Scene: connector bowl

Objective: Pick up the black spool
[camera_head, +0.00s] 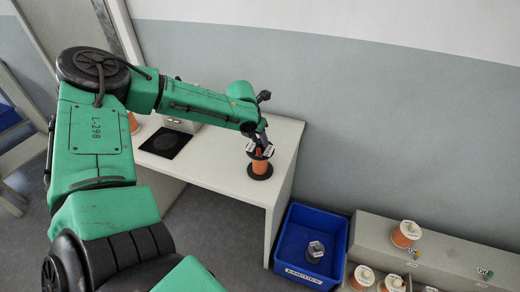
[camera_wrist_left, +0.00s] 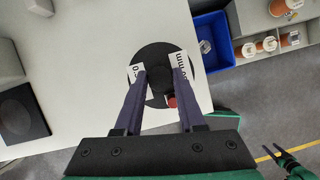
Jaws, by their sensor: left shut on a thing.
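The black spool (camera_head: 260,176) stands upright near the right end of the white table. It has black round flanges and orange winding between them. In the left wrist view its black top flange (camera_wrist_left: 152,52) with white labels shows between the fingers. My left gripper (camera_head: 260,149) comes down from above and is shut on the spool's upper part; its fingers (camera_wrist_left: 160,75) lie on either side of the hub. The spool's underside is hidden. My right gripper (camera_wrist_left: 268,151) shows small at the lower right of the left wrist view, its fingers apart and empty.
The white table (camera_head: 225,158) bears a black square pad (camera_head: 166,143) and a grey box at left. A blue bin (camera_head: 291,240) with a small clear object (camera_head: 315,251) stands on the floor at right. Beside it a grey rack (camera_head: 375,235) holds several orange spools.

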